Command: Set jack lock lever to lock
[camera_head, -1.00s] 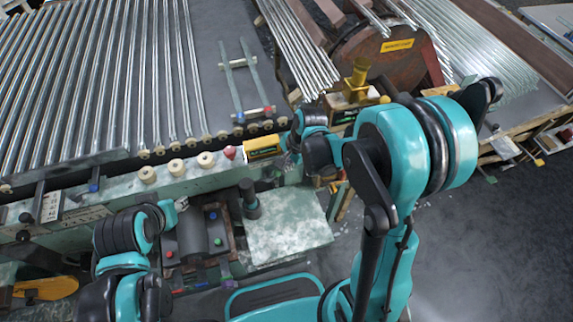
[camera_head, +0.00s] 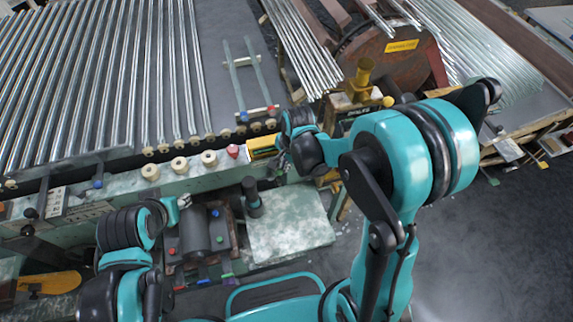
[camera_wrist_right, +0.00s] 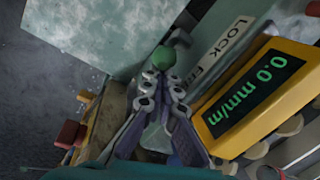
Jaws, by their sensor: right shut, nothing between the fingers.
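In the right wrist view, a round green knob (camera_wrist_right: 163,57), which looks like the lever's end, sits just beyond my right fingertips beside a white label (camera_wrist_right: 222,55) reading LOCK and a partly hidden second word. My right gripper (camera_wrist_right: 160,80) is shut with nothing between its fingers. Its tips are close to the knob; I cannot tell whether they touch. In the head view my right gripper (camera_head: 282,166) is beside the yellow readout box, its fingers small and partly hidden by my wrist. My left gripper (camera_head: 183,202) is near a dark block on the machine; its jaws are too small to judge.
The yellow display (camera_wrist_right: 258,88) reading 0.0 mm/m stands close to the right fingers. A pale green plate (camera_head: 290,222) lies in front of the rail. The grey floor (camera_head: 480,250) at right is clear.

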